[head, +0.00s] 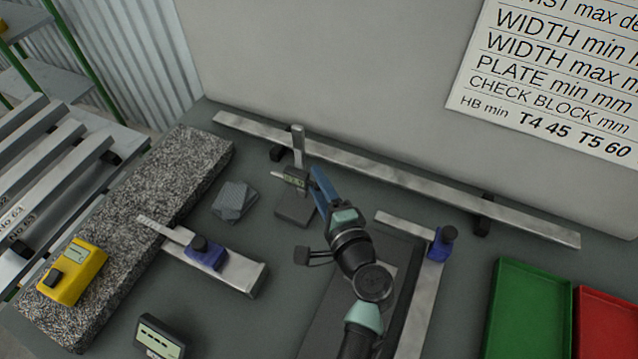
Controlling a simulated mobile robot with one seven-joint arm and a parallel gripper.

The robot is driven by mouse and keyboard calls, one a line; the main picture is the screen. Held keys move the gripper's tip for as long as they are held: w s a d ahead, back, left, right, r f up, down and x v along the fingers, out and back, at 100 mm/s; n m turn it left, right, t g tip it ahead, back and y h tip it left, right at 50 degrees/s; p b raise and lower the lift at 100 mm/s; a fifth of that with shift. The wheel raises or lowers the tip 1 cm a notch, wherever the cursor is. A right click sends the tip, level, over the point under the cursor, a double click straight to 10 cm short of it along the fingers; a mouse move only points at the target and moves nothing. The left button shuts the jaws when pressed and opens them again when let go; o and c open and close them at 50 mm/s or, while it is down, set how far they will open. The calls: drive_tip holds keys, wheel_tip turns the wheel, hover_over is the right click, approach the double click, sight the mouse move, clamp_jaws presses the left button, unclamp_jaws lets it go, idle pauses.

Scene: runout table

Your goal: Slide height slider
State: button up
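A height gauge stands on the table with a dark block base (293,210) and a grey upright post (298,145). Its dark height slider (292,180) has a small display and sits low on the post, above the base, with a thin arm pointing left. My gripper (318,178) shows as a blue part just right of the slider, reaching up from my wrist. It overlaps the right side of the gauge in this view. I cannot tell whether it touches the slider. Its fingertips are too small and overlapped to show whether they are open or shut.
A long straightedge (400,176) lies along the back wall. A grey folded cloth (234,201) and a square with a blue clamp (206,253) lie left of the gauge. A speckled stone slab (160,185) carries a yellow meter (73,273). Green (527,312) and red (606,325) trays stand right.

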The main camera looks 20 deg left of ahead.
clamp_jaws()
drive_tip(key=shift+r, duration=0.1)
idle(1.1)
